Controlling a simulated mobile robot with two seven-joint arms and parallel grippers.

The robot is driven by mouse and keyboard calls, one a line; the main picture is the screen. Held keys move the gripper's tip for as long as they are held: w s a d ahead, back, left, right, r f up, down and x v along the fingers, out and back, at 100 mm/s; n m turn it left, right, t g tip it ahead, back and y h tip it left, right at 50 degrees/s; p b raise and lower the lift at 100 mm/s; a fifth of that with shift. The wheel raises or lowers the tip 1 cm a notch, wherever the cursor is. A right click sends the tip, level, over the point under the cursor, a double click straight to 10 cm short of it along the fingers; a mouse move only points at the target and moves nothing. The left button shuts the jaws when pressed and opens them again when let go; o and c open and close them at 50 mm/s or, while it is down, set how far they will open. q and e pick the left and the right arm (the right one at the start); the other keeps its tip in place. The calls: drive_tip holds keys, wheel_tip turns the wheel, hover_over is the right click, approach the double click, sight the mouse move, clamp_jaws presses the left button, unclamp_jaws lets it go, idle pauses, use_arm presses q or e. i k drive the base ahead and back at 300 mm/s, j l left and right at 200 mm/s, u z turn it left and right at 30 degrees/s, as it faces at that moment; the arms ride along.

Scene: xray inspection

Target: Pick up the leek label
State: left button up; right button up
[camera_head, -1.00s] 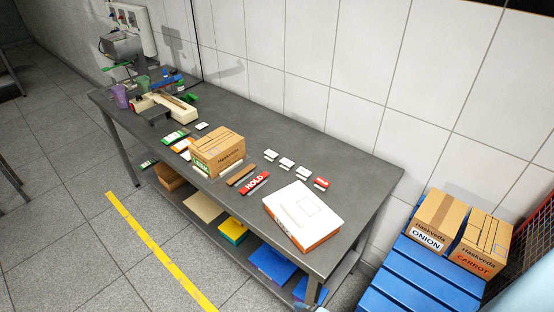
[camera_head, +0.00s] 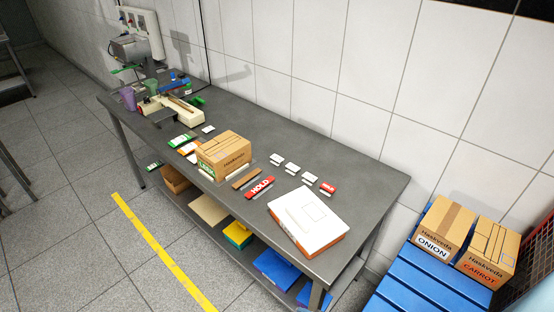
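I cannot read the word leek on anything in view, so I cannot tell which card is the leek label. A green and white card (camera_head: 182,140) lies on the left half of the grey steel bench (camera_head: 330,160), next to an orange and white card (camera_head: 188,148). A cardboard box (camera_head: 224,149) stands near the bench's front edge, with a green and white label (camera_head: 206,170) low on its front that is too small to read. Several small white cards lie in a row to its right, one of them here (camera_head: 292,168). Neither of my grippers is in view.
A red HOLD sign (camera_head: 260,187) and a white-topped box (camera_head: 308,220) lie toward the bench's right end. A cream machine (camera_head: 172,113) stands at the left end. Boxes marked ONION (camera_head: 442,228) and CARROT (camera_head: 489,250) sit on a blue pallet (camera_head: 432,285).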

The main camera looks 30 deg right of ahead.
sight(275, 157)
drive_tip(key=i+j+z, duration=0.1)
drive_tip(key=z, duration=0.25)
drive_tip(key=i+j+z, duration=0.1)
drive_tip(key=z, duration=0.3)
drive_tip(key=i+j+z, duration=0.15)
drive_tip(key=j, duration=0.15)
drive_tip(key=i+j+z, duration=0.15)
drive_tip(key=j, duration=0.2)
drive_tip(key=i+j+z, duration=0.2)
drive_tip(key=j, duration=0.15)
drive_tip(key=k, duration=0.05)
